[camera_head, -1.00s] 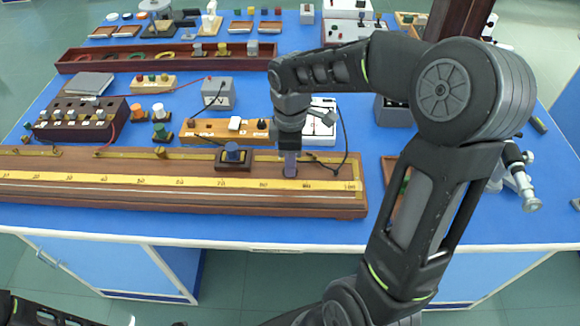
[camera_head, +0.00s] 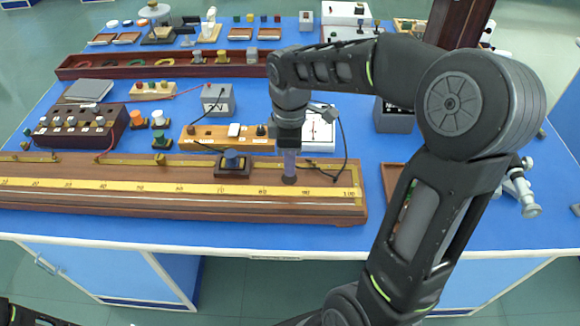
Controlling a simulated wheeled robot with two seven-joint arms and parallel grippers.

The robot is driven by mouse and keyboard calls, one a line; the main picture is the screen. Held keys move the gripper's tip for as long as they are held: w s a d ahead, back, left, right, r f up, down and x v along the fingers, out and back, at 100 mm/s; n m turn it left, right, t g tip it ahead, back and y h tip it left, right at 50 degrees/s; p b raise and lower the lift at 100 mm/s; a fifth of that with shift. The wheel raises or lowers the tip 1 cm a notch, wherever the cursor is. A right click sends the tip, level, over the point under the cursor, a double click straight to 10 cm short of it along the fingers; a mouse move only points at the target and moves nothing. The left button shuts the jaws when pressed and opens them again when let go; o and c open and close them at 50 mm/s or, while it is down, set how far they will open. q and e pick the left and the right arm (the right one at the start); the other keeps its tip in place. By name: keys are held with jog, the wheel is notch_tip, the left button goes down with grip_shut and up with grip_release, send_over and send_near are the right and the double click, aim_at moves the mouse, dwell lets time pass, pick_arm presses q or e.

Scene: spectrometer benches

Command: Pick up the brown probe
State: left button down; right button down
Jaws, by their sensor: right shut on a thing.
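Only the probe's low end shows below the fingers, with a brownish tip, and the gripper hides the rest. I cannot tell whether the tip touches the board. My left gripper is out of view.
The wooden scale board (camera_head: 130,207) lies along the front of the blue bench. Behind it stand a brown terminal box (camera_head: 82,123), a grey meter (camera_head: 218,99) and a white device (camera_head: 319,134) with a black lead. Blue bench is bare at front right.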

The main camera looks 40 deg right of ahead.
notch_tip(320, 180, up, 7)
jog(key=shift+r, duration=0.15)
jog(key=shift+d, duration=0.1)
dwell(0.6)
